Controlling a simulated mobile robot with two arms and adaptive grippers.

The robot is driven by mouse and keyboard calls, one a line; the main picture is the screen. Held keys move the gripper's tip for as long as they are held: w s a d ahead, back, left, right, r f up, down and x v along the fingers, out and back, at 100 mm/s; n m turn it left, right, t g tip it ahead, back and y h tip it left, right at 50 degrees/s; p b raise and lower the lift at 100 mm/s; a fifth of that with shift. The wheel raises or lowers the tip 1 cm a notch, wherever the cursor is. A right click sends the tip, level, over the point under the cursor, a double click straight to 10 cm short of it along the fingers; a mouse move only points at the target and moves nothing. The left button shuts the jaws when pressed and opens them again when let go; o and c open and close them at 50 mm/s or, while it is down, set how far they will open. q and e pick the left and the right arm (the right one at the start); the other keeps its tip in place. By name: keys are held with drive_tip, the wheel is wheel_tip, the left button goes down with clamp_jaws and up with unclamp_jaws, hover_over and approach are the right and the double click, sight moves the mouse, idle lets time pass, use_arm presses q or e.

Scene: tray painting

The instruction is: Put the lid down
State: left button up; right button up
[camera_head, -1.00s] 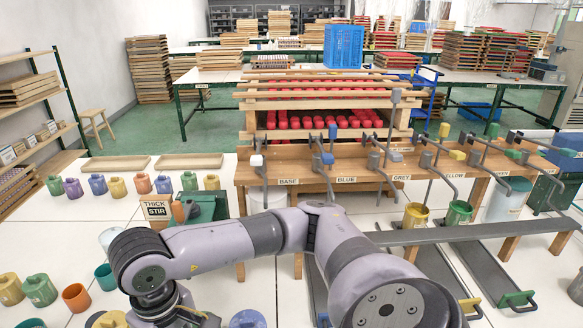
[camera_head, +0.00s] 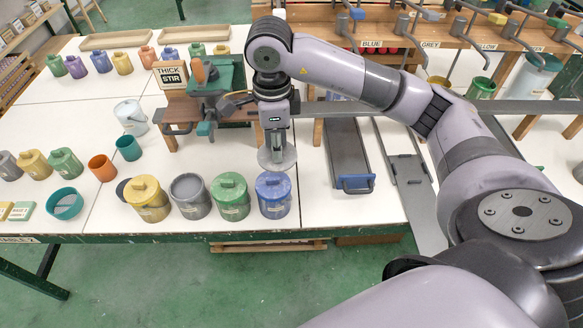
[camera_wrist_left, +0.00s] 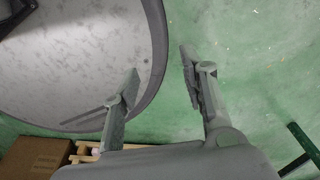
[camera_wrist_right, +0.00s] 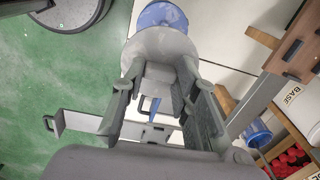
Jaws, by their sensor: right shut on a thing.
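My right gripper (camera_head: 275,140) is above the work table, just behind the blue pot (camera_head: 273,195). It is shut on a pale grey round lid (camera_head: 278,160), held flat below the fingers. In the right wrist view the lid (camera_wrist_right: 160,45) sits between the fingertips, with the blue pot (camera_wrist_right: 162,14) beyond it. My left gripper (camera_wrist_left: 160,62) is open and empty above the green floor.
A "thick stir" stand (camera_head: 205,85) is left of my right gripper. A white bucket (camera_head: 131,117), a teal cup (camera_head: 128,148) and an orange cup (camera_head: 102,168) stand farther left. Grey ramps (camera_head: 348,155) are to the right. The white table (camera_head: 215,152) is bare behind the pots.

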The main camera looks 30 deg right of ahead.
drive_tip(key=w+d+m, duration=0.1)
drive_tip(key=m, duration=0.5)
drive_tip(key=w+d+m+b, duration=0.1)
drive_tip(key=m, duration=0.2)
drive_tip(key=shift+w+d+f, duration=0.25)
drive_tip(key=shift+w+d, duration=0.05)
drive_tip(key=shift+w, duration=0.05)
drive_tip(key=w+d+m+b, duration=0.3)
drive_tip(key=w+d+m, duration=0.15)
drive_tip(key=m, duration=1.35)
drive_tip(key=shift+m, duration=0.4)
drive_tip(key=f, duration=1)
drive_tip(key=s+f, duration=0.1)
drive_tip(key=f, duration=0.4)
drive_tip(key=shift+d+f, duration=0.15)
drive_tip(key=shift+d, duration=0.25)
wheel_tip(320, 180, down, 5)
use_arm(q)
drive_tip(key=f, duration=0.2)
drive_tip(key=w+f, duration=0.1)
drive_tip(key=f, duration=0.1)
drive_tip(key=shift+a+f, duration=0.15)
drive_tip(key=shift+a, duration=0.05)
use_arm(e)
drive_tip(key=shift+w, duration=0.1)
